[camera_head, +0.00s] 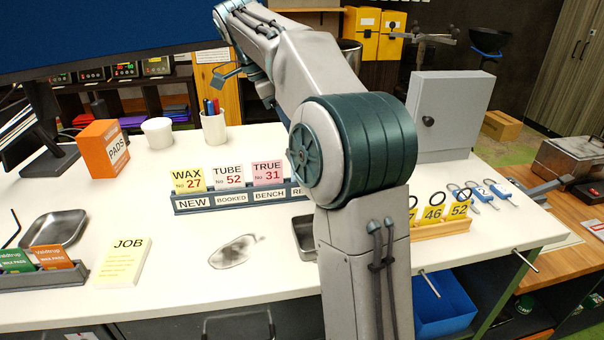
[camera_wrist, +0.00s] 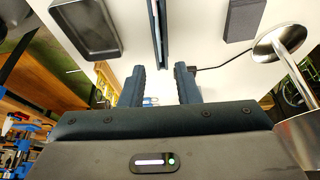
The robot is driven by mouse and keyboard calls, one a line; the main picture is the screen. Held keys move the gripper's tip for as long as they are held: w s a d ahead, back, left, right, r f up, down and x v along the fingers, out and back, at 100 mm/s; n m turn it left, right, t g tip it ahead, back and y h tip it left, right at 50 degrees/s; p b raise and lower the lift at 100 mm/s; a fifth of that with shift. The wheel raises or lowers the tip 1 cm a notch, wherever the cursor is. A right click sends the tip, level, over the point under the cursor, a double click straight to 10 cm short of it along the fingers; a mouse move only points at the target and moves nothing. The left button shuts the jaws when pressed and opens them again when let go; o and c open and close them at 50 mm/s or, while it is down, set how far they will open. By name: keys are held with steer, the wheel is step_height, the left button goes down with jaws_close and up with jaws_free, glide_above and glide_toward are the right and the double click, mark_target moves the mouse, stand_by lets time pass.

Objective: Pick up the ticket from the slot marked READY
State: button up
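The ticket rack (camera_head: 225,204) is a dark blue-grey rail on the white bench in the head view. Its visible labels read NEW, BOOKED and BENCH, and a fourth begins "RE" before my arm covers it. A yellow WAX 27 ticket (camera_head: 188,180), a white TUBE 52 ticket (camera_head: 229,177) and a pink TRUE 31 ticket (camera_head: 268,174) stand upright in the first three slots. Any ticket in the fourth slot is hidden. In the wrist view my gripper (camera_wrist: 160,72) is open, with nothing visible between its fingers. A narrow dark rail (camera_wrist: 157,30), perhaps the rack, lies beyond the fingertips.
A metal tray (camera_head: 305,236) is partly behind my arm; a similar tray (camera_wrist: 86,28) shows in the wrist view. A wooden holder (camera_head: 440,229) carries yellow numbered tags. A cup of pens (camera_head: 213,127), an orange PADS box (camera_head: 103,147) and a grey cabinet (camera_head: 450,112) stand on the bench.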

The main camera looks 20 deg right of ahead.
steer(key=x, duration=0.6)
steer(key=shift+s+d, duration=0.1)
steer(key=shift+x, duration=3.2)
jaws_close()
